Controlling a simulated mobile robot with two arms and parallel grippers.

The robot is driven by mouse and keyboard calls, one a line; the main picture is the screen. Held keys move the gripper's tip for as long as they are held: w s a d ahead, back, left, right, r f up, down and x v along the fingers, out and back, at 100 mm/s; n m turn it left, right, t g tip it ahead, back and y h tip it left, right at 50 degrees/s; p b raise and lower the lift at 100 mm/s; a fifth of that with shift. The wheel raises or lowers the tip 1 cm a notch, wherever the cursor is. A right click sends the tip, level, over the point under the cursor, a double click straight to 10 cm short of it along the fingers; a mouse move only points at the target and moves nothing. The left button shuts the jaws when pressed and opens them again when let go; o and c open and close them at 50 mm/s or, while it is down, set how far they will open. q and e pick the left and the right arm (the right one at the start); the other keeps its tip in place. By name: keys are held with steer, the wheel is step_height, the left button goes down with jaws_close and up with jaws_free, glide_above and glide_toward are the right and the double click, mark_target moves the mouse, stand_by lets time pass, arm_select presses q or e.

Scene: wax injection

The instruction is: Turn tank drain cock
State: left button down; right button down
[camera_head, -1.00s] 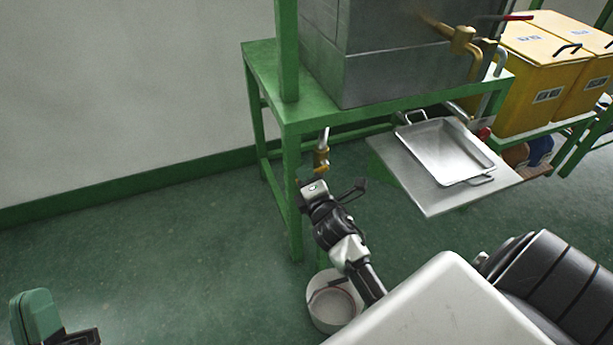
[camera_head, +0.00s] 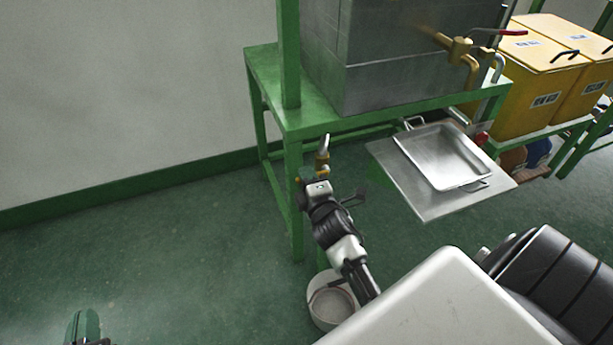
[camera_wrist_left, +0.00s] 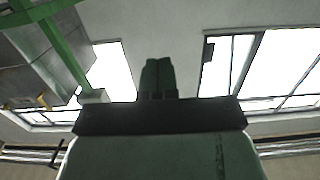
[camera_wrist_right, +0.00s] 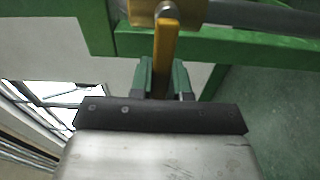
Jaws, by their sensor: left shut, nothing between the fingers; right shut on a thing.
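The drain cock (camera_head: 322,160) is a brass fitting on a grey pipe under the green tank stand. In the right wrist view its brass body (camera_wrist_right: 195,12) is at the top, with a flat yellow lever (camera_wrist_right: 165,45) extending from it. My right gripper (camera_head: 308,176) is at the cock. In its wrist view the green fingers (camera_wrist_right: 163,80) are shut on the yellow lever, one on each side. My left gripper (camera_head: 84,328) is at the lower left edge of the head view, far from the cock. Its fingers (camera_wrist_left: 157,76) are together and empty. The metal tank (camera_head: 400,75) stands on the stand.
A green stand leg (camera_head: 293,200) is close beside my right gripper. A round white container (camera_head: 330,300) is on the floor below. A metal tray (camera_head: 445,158) lies on a plate to the right. Yellow boxes (camera_head: 535,80) stand further right. The floor at left is clear.

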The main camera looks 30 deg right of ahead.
steer(key=c, duration=1.1)
jaws_free()
steer(key=shift+s, duration=0.2)
arm_select(q)
steer(key=f+g, duration=0.1)
steer(key=s+a+f+g+y+p, duration=0.1)
steer(key=f, duration=0.1)
steer(key=s+f+g, duration=0.1)
steer(key=g, duration=0.1)
steer(key=shift+s+a+f+p, duration=0.15)
steer(key=shift+a+f+p, duration=0.05)
steer(key=shift+f+p, duration=0.1)
arm_select(e)
steer(key=v, duration=1)
steer(key=shift+s+a, duration=0.15)
steer(key=shift+s, duration=0.05)
